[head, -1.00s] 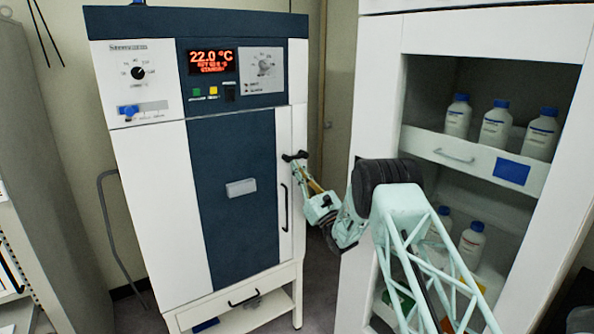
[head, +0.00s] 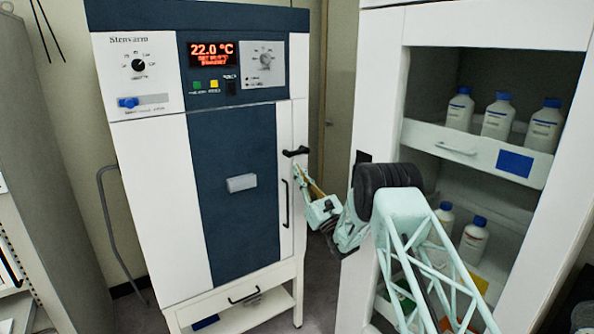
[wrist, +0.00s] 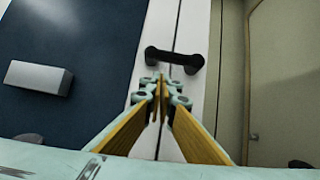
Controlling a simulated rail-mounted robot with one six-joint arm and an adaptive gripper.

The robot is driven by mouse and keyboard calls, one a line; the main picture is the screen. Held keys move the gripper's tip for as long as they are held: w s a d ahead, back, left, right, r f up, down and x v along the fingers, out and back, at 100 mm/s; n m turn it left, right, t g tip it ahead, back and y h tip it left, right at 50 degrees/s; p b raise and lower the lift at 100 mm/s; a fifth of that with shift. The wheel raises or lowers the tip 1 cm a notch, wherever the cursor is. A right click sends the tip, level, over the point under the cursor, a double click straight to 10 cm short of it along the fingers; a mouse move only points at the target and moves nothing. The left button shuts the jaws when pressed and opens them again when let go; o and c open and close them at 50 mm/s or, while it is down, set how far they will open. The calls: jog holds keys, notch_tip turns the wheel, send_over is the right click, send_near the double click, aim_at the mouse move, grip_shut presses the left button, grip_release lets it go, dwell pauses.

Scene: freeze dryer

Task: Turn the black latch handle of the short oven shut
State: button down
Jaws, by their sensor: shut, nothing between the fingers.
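The oven (head: 155,190) stands upright with its white and dark blue door closed against the frame as far as I can see. Its black latch handle (head: 296,152) sits on the right edge of the front and lies roughly horizontal. In the wrist view the latch handle (wrist: 175,58) spans the seam between door and frame, just beyond my fingertips. My gripper (head: 300,174) is just below the handle in the head view. In the wrist view my gripper (wrist: 161,84) is shut and empty, with a small gap between fingertips and handle.
A vertical black pull handle (head: 285,203) is below the latch on the oven. A white cabinet (head: 377,95) with open shelves of several blue-capped bottles stands close on the right. A grey cabinet (head: 45,190) is at the left.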

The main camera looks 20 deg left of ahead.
jog(key=p+v, duration=0.2)
jog(key=v, duration=0.8)
jog(key=shift+s+f, duration=0.15)
dwell(0.4)
